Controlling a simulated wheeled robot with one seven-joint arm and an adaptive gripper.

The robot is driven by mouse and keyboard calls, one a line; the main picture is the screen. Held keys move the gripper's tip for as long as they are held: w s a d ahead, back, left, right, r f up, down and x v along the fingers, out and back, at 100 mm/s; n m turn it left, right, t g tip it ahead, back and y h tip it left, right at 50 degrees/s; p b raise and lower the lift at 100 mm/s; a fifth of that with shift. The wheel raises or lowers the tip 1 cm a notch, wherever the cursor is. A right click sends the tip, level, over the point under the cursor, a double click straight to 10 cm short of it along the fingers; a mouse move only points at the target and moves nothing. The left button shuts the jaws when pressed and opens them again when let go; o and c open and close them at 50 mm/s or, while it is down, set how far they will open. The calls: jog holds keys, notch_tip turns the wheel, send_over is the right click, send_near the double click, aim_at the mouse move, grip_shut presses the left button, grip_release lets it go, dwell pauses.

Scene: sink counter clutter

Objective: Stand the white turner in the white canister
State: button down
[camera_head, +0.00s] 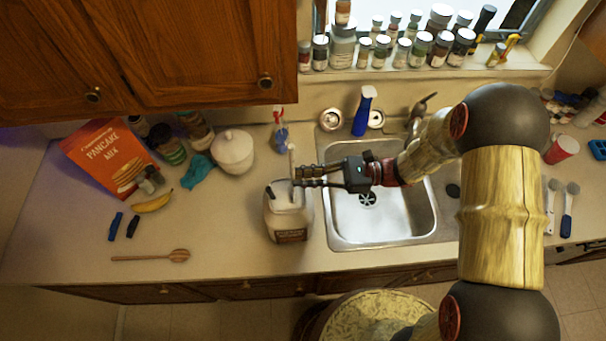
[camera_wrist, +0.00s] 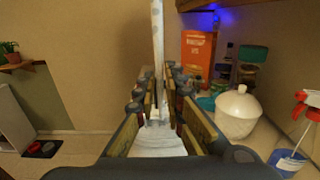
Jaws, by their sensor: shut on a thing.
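My gripper (camera_head: 298,176) is shut on the white turner (camera_head: 292,157), just above the white canister (camera_head: 290,222). The turner stands close to upright, its thin white shaft rising above the fingers. It also shows between the fingers in the wrist view (camera_wrist: 157,45). A pale, wider surface shows low between the fingers there; I cannot tell if it is the turner's lower end or the canister. The canister stands upright on the counter, left of the sink, with a brown label on its front. The fingers partly cover its mouth, so how far the turner reaches inside is unclear.
A lidded white pot (camera_head: 233,153) and a spray bottle (camera_head: 281,132) stand behind the canister. The sink (camera_head: 375,220) is at its right. A wooden spoon (camera_head: 150,256), banana (camera_head: 152,201) and pancake mix box (camera_head: 107,157) are at the left. Counter directly left of the canister is clear.

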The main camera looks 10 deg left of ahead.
jog(key=shift+f+b, duration=0.85)
jog(key=shift+f, duration=0.75)
jog(key=c, duration=1.8)
grip_release()
jog(key=v, duration=1.2)
